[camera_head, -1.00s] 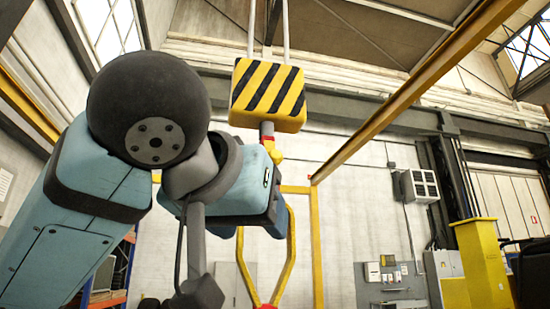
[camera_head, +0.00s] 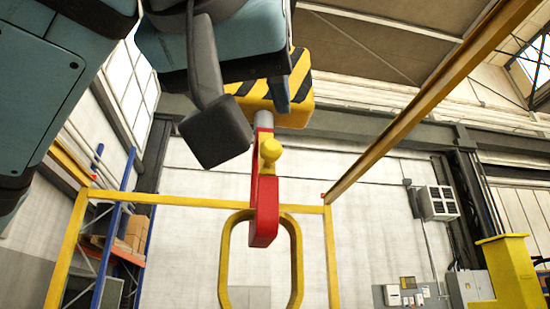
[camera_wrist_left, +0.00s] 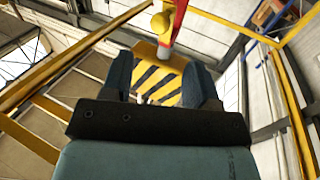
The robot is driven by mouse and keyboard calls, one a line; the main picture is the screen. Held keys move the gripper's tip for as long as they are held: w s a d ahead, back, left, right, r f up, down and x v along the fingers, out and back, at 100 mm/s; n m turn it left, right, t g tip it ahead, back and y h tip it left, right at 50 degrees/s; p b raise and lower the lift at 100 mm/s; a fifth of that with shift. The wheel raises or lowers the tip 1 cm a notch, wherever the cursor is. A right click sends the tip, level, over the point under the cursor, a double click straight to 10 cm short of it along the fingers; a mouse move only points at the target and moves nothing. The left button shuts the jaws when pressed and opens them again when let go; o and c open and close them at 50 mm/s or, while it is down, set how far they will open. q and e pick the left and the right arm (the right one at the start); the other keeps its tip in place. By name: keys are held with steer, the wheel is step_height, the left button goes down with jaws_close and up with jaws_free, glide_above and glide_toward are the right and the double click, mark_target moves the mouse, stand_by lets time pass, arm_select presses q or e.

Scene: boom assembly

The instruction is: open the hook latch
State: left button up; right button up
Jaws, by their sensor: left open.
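The red hook (camera_head: 265,205) hangs from the yellow-and-black striped hook block (camera_head: 299,92), with a yellow knob (camera_head: 269,150) on its upper part. The hook holds a yellow ring (camera_head: 296,262). My left gripper (camera_head: 279,95) is up in front of the block, above the knob, and partly hides the block. In the left wrist view its two fingers (camera_wrist_left: 160,80) are apart with nothing held. The striped block (camera_wrist_left: 158,80) shows between and beyond them. The red hook (camera_wrist_left: 178,22) and yellow knob (camera_wrist_left: 161,22) are beyond the fingertips, near the top. My right gripper is out of view.
A yellow frame (camera_head: 331,255) stands behind the hook. A yellow beam (camera_head: 430,105) slants overhead at the right. A blue shelf with boxes (camera_head: 133,232) stands at the left. The space right of the hook looks open.

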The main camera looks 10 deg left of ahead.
mark_target(269, 145)
arm_select(q)
steer(key=w+p, duration=0.1)
steer(key=w, duration=0.3)
steer(key=w+p, duration=0.1)
steer(key=w, duration=0.1)
steer(key=shift+w+d+p, duration=0.25)
steer(key=shift+w+p, duration=0.05)
steer(key=shift+w, duration=0.5)
steer(key=shift+w+d+p, duration=0.15)
steer(key=shift+w+p, duration=0.45)
steer(key=shift+w, duration=0.45)
steer(key=shift+w+f, duration=0.1)
steer(key=shift+w, duration=0.35)
steer(key=shift+s, duration=0.15)
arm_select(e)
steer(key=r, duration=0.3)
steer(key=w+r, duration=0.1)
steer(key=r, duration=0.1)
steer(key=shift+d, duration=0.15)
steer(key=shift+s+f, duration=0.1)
arm_select(q)
jaws_close()
